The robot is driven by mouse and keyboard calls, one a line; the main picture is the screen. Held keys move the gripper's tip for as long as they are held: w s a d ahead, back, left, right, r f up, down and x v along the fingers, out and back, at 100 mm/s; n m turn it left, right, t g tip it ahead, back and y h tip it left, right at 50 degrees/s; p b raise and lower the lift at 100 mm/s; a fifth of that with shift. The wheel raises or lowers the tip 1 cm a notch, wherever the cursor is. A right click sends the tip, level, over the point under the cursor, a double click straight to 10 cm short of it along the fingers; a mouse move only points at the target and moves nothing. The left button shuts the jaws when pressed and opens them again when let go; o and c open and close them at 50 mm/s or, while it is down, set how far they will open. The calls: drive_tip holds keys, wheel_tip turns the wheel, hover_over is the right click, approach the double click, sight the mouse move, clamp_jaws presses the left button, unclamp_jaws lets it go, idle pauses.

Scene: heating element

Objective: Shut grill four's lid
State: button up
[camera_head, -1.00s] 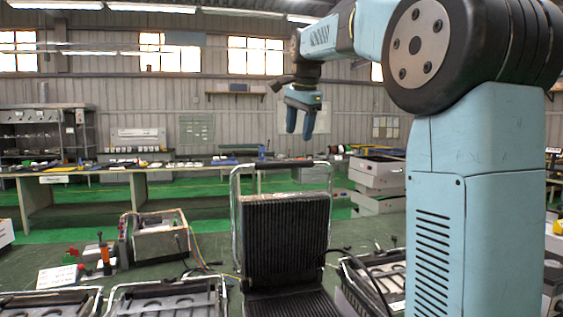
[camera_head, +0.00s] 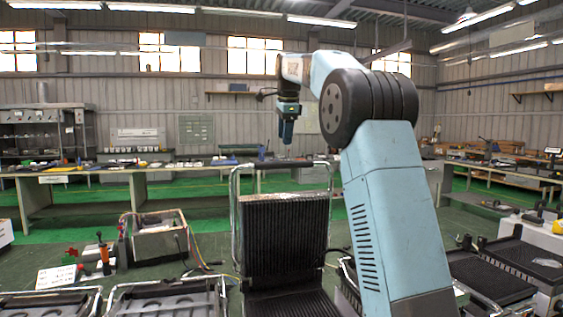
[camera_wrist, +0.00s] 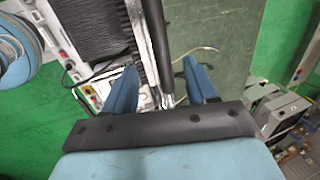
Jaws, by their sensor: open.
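One grill stands in the middle of the head view with its ribbed black lid (camera_head: 284,238) raised upright. A metal handle frame (camera_head: 235,215) rises above the lid's top edge. My gripper (camera_head: 286,136) points down above and behind that lid in the head view, apart from it. In the wrist view my gripper (camera_wrist: 160,82) is open and empty, with two blue fingers. The dark handle bar (camera_wrist: 155,35) runs lengthwise between the fingers in that picture, below them. The black ribbed plate (camera_wrist: 100,35) shows to its left. No number is visible on the grill.
Other grills (camera_head: 165,297) stand to the left, and flat black plates (camera_head: 510,262) lie at right. A metal box with wires (camera_head: 160,238) and an orange-handled tool (camera_head: 104,255) are on the table behind. My arm hides the area right of the raised lid.

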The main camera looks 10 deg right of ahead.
drive_tip(key=x, duration=0.9)
drive_tip(key=shift+f, duration=0.35)
clamp_jaws()
drive_tip(key=shift+w+a, duration=0.1)
drive_tip(key=shift+a, duration=0.1)
drive_tip(key=shift+d, duration=0.15)
